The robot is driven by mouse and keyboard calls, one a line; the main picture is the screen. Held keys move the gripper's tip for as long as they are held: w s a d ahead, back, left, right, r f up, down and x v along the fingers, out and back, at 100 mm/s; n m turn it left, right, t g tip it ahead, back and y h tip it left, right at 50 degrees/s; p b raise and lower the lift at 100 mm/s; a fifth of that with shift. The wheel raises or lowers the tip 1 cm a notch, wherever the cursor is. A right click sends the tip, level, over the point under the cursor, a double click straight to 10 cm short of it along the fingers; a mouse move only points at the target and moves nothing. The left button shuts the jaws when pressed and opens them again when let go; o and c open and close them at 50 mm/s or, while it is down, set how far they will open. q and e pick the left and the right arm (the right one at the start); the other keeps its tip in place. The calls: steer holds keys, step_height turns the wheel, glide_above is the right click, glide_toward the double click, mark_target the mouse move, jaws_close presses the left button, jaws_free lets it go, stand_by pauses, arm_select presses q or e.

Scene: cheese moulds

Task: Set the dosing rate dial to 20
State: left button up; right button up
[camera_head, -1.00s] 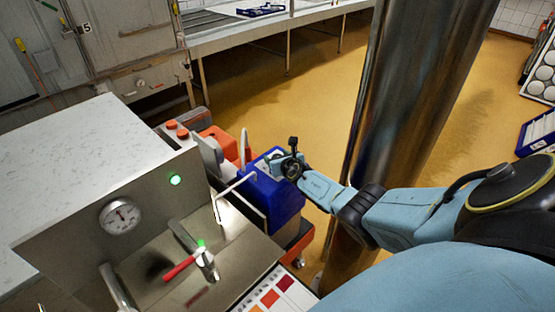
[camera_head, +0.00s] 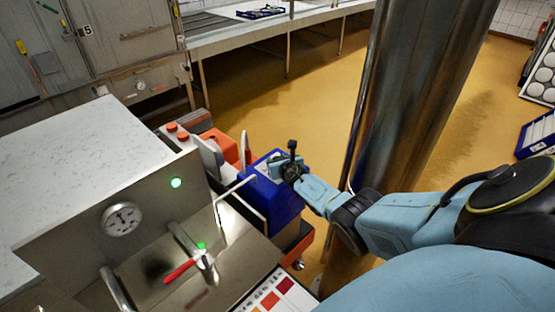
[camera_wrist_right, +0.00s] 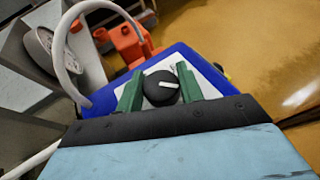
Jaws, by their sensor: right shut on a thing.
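The dosing rate dial (camera_wrist_right: 161,87) is a round black knob with a white pointer mark, on a pale plate on top of a blue dosing unit (camera_head: 268,205). In the right wrist view the mark points right. No scale numbers can be read. My right gripper (camera_wrist_right: 158,92) is shut on the dial, with one green finger on each side of it. In the head view the right gripper (camera_head: 277,168) is at the top of the blue unit, and it hides the dial. The blue unit's edge also shows in the right wrist view (camera_wrist_right: 196,53). My left gripper is not in view.
A steel panel with a gauge (camera_head: 121,219), a green lamp (camera_head: 176,183) and a red-handled valve (camera_head: 181,271) stands left of the unit. A white hose (camera_wrist_right: 66,60) curves beside it. Orange containers (camera_head: 222,143) stand behind. A steel column (camera_head: 408,100) stands right.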

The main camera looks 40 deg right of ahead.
steer(key=shift+a+m+g+h, duration=0.1)
steer(key=shift+m+g+h, duration=0.2)
steer(key=shift+m+h, duration=0.1)
steer(key=shift+m+g+h+p, duration=0.45)
steer(key=shift+m+h, duration=0.25)
steer(key=shift+h, duration=0.1)
steer(key=shift+f+m+h, duration=0.1)
steer(key=shift+m+h, duration=0.2)
steer(key=shift+m, duration=0.1)
steer(key=shift+f+m+g+h+b, duration=0.1)
steer(key=shift+m+g+h+b, duration=0.5)
steer(key=shift+m+g+h, duration=0.3)
steer(key=m+g+h+b, duration=0.2)
steer(key=m+g+b, duration=0.1)
steer(key=b, duration=0.1)
steer(key=shift+f, duration=0.1)
steer(key=shift+m+g+h+b, duration=0.6)
steer(key=shift+m+g+b, duration=0.55)
steer(key=shift+b, duration=0.4)
steer(key=shift+r, duration=0.2)
